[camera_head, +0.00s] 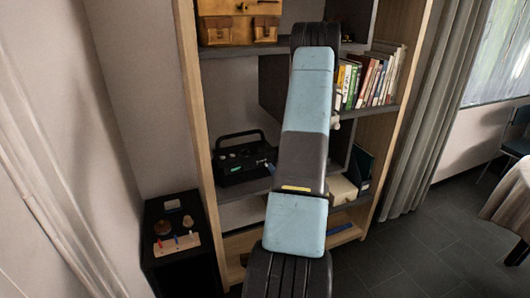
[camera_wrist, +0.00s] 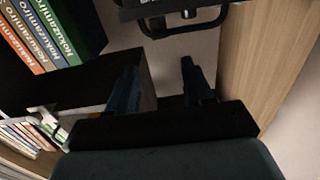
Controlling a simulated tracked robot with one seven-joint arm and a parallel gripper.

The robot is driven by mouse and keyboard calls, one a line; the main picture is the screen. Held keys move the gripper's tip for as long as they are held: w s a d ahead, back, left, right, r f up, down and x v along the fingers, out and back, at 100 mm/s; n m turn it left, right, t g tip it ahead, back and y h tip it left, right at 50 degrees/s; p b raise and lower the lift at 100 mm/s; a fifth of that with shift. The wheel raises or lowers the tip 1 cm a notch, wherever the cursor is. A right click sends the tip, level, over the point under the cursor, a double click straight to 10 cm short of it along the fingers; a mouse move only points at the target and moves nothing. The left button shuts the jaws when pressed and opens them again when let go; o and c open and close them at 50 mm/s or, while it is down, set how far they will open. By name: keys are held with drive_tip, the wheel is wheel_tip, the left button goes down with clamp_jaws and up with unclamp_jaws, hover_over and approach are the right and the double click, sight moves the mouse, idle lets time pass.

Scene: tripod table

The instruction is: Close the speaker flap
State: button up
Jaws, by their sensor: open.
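The speaker appears to be the black box with a raised carry handle (camera_head: 245,158) on the middle shelf, left of my arm. A black body with a looped handle, likely the same speaker (camera_wrist: 182,24), is cut off by the top edge of the wrist view. I cannot make out its flap or the flap's angle. My gripper (camera_wrist: 160,82) is open and empty, its two dark blue fingers apart and pointing toward the handle side. A gap shows between the fingertips and the handle. In the head view my arm mostly hides the gripper.
The wooden shelf side (camera_wrist: 262,60) stands close to the right of my fingers. Books (camera_wrist: 45,35) are at upper left, and more books (camera_head: 368,80) stand right of my arm. A brown case (camera_head: 240,22) sits above. A low black stand (camera_head: 160,268) is at left.

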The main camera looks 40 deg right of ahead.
drive_tip(key=x, duration=1.3)
drive_tip(key=shift+w, duration=0.3)
drive_tip(key=shift+d, duration=0.15)
clamp_jaws()
